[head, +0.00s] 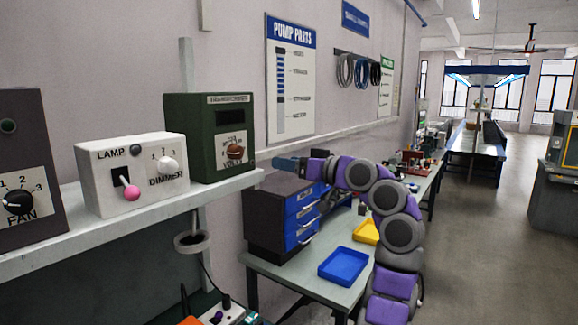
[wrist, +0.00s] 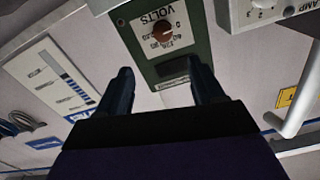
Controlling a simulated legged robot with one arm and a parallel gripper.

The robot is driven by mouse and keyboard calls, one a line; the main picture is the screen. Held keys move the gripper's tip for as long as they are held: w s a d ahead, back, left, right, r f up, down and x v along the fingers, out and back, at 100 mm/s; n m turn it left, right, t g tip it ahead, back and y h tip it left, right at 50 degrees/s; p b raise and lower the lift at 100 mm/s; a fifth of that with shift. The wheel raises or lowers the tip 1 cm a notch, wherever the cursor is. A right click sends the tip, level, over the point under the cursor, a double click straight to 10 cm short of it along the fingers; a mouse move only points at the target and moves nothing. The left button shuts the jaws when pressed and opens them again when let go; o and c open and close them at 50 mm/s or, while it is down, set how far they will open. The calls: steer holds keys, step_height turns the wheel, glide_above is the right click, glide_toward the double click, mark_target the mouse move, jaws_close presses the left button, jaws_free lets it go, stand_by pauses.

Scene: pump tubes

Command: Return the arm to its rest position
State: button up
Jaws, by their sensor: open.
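My arm (head: 383,220), purple and grey, rises from the lower right of the head view and bends over to the left. My gripper (head: 284,162) is at its end, just right of the green box on the shelf, in front of the wall. In the wrist view my gripper (wrist: 163,80) has its two dark fingers spread apart with nothing between them. Beyond the fingers is the green box (wrist: 147,57) with its brown VOLTS knob (wrist: 163,33), upside down in that view. The box also shows in the head view (head: 180,135).
The shelf (head: 120,222) carries the green box, a white LAMP/DIMMER box (head: 110,185) and a grey FAN box (head: 30,130). Below my arm are a workbench (head: 300,275), blue drawers (head: 302,212), a blue tray (head: 343,266) and a yellow tray (head: 365,231). Open floor lies right.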

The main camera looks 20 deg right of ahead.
steer(key=w+d+r+m, duration=0.2)
steer(key=w+r+m, duration=0.1)
steer(key=r+m, duration=0.15)
steer(key=s+a+f+m+g+h, duration=0.1)
steer(key=s+a+f+g, duration=0.25)
steer(key=a, duration=0.25)
steer(key=s+a+f+m+g, duration=0.1)
steer(key=s+a+f+g, duration=0.1)
steer(key=a+f, duration=0.3)
steer(key=s+a+f+g+h, duration=0.1)
steer(key=s+a+f+g, duration=0.1)
steer(key=s+a+f, duration=0.4)
steer(key=s+a+f+g+h, duration=0.1)
steer(key=s+a+f+g, duration=0.25)
steer(key=s, duration=0.45)
steer(key=s+d+f+g+h, duration=0.1)
steer(key=s+d+f+h, duration=0.1)
steer(key=s+f, duration=0.5)
steer(key=s+d+f+n+g+h, duration=0.1)
steer(key=s+f, duration=0.6)
steer(key=s, duration=1)
steer(key=s+d+f+g+h, duration=0.3)
steer(key=s+f, duration=0.5)
steer(key=s, duration=0.4)
steer(key=shift+d+h, duration=0.8)
steer(key=shift+d, duration=0.25)
